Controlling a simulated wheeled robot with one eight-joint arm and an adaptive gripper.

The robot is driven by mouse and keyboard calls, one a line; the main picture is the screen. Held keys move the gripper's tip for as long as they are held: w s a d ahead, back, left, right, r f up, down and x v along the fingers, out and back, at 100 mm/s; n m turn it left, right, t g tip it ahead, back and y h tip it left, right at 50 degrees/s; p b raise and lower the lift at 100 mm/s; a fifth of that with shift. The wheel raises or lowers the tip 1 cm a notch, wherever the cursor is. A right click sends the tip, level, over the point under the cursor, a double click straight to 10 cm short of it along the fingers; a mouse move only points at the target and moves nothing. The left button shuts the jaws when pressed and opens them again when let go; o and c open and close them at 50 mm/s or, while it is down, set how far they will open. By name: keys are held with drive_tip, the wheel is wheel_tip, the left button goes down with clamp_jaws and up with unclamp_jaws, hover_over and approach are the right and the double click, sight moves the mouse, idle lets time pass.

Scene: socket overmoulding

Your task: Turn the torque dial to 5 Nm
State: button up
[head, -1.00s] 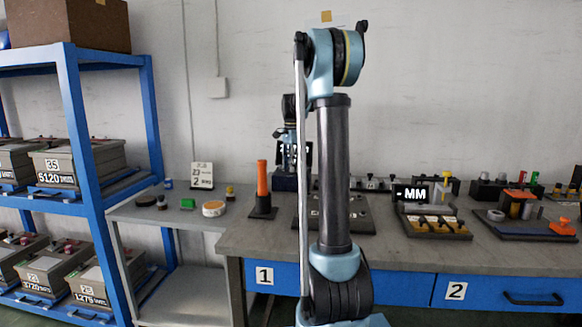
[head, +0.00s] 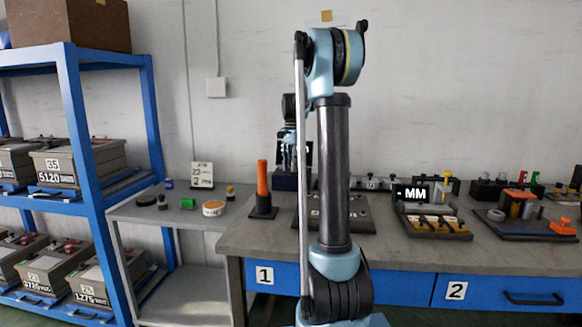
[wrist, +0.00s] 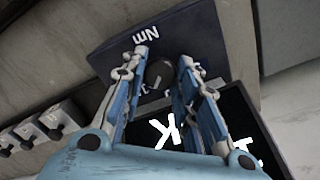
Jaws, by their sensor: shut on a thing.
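In the wrist view, a dark blue box (wrist: 105,55) carries a white "Nm" label. On its face is a round dark dial (wrist: 158,72), between the fingertips of my gripper (wrist: 160,72). The gripper is shut on the dial, one finger on each side. Small white marks beside the dial are partly covered by the fingers. A black display (wrist: 245,115) with large white characters adjoins the box. It is upside down and partly hidden, so I cannot read it. In the head view, the box (head: 284,183) stands at the back of the bench, mostly behind my arm.
An orange rod on a black base (head: 263,190) stands left of the box. A fixture with an "MM" display (head: 413,193) and several other fixtures line the grey bench (head: 270,240). A wall is close behind.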

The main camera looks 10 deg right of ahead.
drive_tip(key=n, duration=0.5)
drive_tip(key=shift+w+r+n, duration=0.1)
drive_tip(key=shift+w+n, duration=0.05)
drive_tip(key=shift+n, duration=0.15)
drive_tip(key=n, duration=1)
drive_tip(key=shift+n, duration=2.7)
drive_tip(key=o, duration=0.8)
drive_tip(key=shift+r, duration=0.1)
